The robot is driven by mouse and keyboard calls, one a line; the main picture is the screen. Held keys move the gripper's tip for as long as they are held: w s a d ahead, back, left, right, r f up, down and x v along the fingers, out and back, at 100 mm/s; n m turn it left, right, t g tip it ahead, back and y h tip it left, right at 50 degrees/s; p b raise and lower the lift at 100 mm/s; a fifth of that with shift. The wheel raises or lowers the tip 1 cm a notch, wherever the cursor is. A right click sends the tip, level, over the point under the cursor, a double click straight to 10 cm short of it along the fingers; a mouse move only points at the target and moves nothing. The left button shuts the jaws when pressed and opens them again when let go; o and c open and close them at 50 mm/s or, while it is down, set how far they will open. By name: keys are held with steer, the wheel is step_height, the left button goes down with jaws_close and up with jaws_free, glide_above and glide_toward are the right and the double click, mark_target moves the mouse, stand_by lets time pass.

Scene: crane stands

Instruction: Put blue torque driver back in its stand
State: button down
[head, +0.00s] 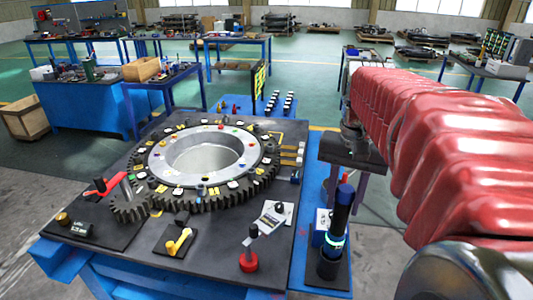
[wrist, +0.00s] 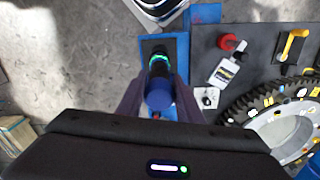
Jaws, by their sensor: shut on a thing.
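The blue torque driver (head: 340,220) has a dark body, a blue end and a glowing cyan ring. It stands nearly upright in the head view, leaning slightly. My gripper (head: 346,203) comes from above with its two fingers around the driver's upper part, shut on it. In the wrist view the driver's blue end (wrist: 159,96) shows between my gripper's fingers (wrist: 160,84). The black stand (head: 328,268) is directly below, on the bench's right edge. The driver's lower end meets the stand's cup; how deep it sits is hidden.
A large gear ring (head: 250,190) fills the bench left of the stand. Open floor (head: 378,262) is right of the bench.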

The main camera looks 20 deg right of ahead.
steer(key=shift+f, duration=1.7)
steer(key=c, duration=1.2)
jaws_free()
steer(key=shift+f, duration=0.1)
steer(key=shift+r, duration=2.55)
steer(key=shift+r, duration=0.1)
step_height(320, 180, up, 14)
glide_above(336, 234)
steer(key=shift+w+d+f, duration=0.2)
steer(key=shift+w+d, duration=0.15)
steer(key=shift+a+f, duration=0.1)
steer(key=s+a+f+n+t, duration=0.1)
steer(key=a+f+n+t, duration=0.1)
steer(key=a+f, duration=0.4)
steer(key=s+a+f+n+t, duration=0.1)
steer(key=a+f+n, duration=0.3)
steer(key=a+f, duration=0.3)
steer(key=s+a+f+n+t, duration=0.1)
steer(key=a+f+n+t, duration=0.1)
steer(key=a+f, duration=0.4)
steer(key=shift+s+a+f+n+t, duration=0.1)
steer(key=shift+a+f+n+t, duration=0.05)
steer(key=shift+f+n, duration=0.35)
steer(key=shift+a+f+n+t, duration=0.15)
steer(key=shift+f+n, duration=0.15)
steer(key=shift+f, duration=0.3)
